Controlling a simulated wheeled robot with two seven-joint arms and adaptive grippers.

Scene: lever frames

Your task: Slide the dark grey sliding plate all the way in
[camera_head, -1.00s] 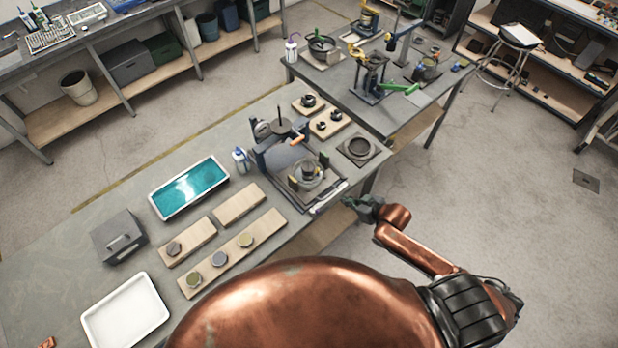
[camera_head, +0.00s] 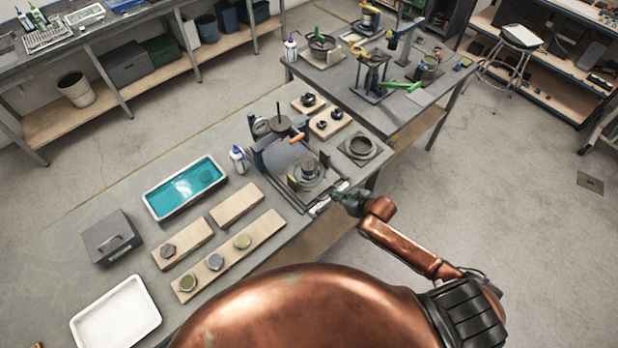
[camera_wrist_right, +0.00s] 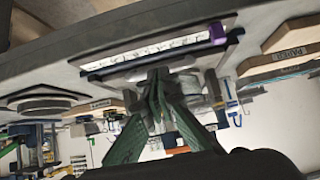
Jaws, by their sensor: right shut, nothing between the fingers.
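The dark grey sliding plate (camera_head: 320,187) sits low on the front of a dark fixture (camera_head: 286,157) at the bench's near edge. A round glassy part with a dark centre (camera_head: 308,172) stands over it. A pale marked strip (camera_head: 322,205) runs along the front; the right wrist view shows this strip (camera_wrist_right: 150,54) with a purple end. My right gripper (camera_head: 338,197) is shut and empty at the front edge by the strip. In the right wrist view its green-grey fingers (camera_wrist_right: 157,78) meet close to the strip; I cannot tell whether they touch. My left gripper is not in view.
A teal-filled tray (camera_head: 186,188), a white bottle (camera_head: 238,158) and wooden boards with round pieces (camera_head: 215,262) lie left of the fixture. A dark ring on a square base (camera_head: 361,147) stands to its right. Open floor (camera_head: 450,190) lies right of the bench.

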